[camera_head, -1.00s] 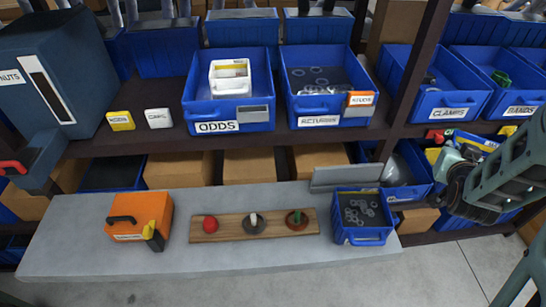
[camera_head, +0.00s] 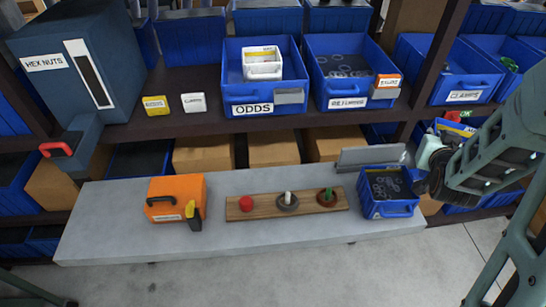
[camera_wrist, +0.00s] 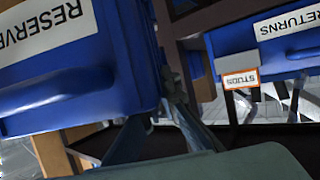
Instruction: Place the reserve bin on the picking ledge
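The reserve bin, a small blue bin (camera_head: 390,209) holding dark contents and grey rings, stands upright at the right end of the grey ledge (camera_head: 110,235). In the wrist view, which is upside down, a blue bin with the label RESERVE (camera_wrist: 45,25) fills the left side, with its handle bar close. My gripper (camera_head: 427,187) is low at the right side of this bin. In the wrist view its fingers (camera_wrist: 175,95) are right beside the bin's wall. Whether they touch or grip it, and how far they are open, cannot be made out.
A low grey plate (camera_head: 371,157) stands behind the bin. A wooden board (camera_head: 265,206) with several small items and an orange case (camera_head: 176,190) lie on the ledge. The RETURNS bin (camera_head: 347,102) is on the shelf above. Bare ledge shows between these things.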

